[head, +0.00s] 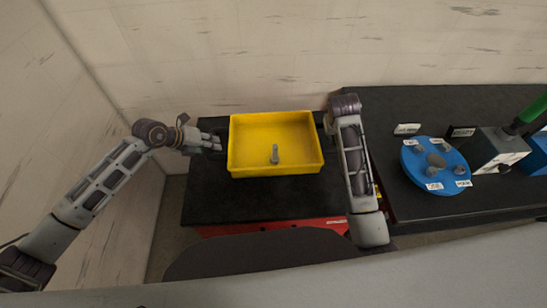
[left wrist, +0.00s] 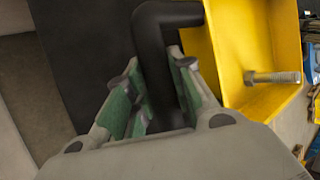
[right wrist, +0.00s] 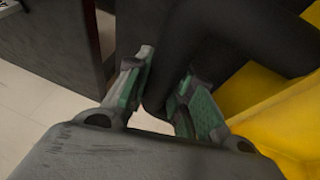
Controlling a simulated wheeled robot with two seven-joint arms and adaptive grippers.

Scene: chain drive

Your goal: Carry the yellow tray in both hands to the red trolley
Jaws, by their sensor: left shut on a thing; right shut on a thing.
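The yellow tray (head: 238,165) is over the black top of the red trolley (head: 210,205) in the head view; I cannot tell whether it touches the top. A grey bolt (head: 275,153) is inside the tray, and it also shows in the left wrist view (left wrist: 272,77). My left gripper (head: 213,143) is at the tray's left side, shut on a black handle (left wrist: 150,50). My right gripper (right wrist: 160,95) is at the tray's right side, shut on the other black handle (right wrist: 165,75). In the head view my right forearm hides its fingers.
A black workbench (head: 400,107) stands right of the trolley. On it are a blue round plate (head: 417,169) with several small parts and labels, a grey block (head: 497,150) and a green-handled item (head: 532,110). A wall is behind and another at left.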

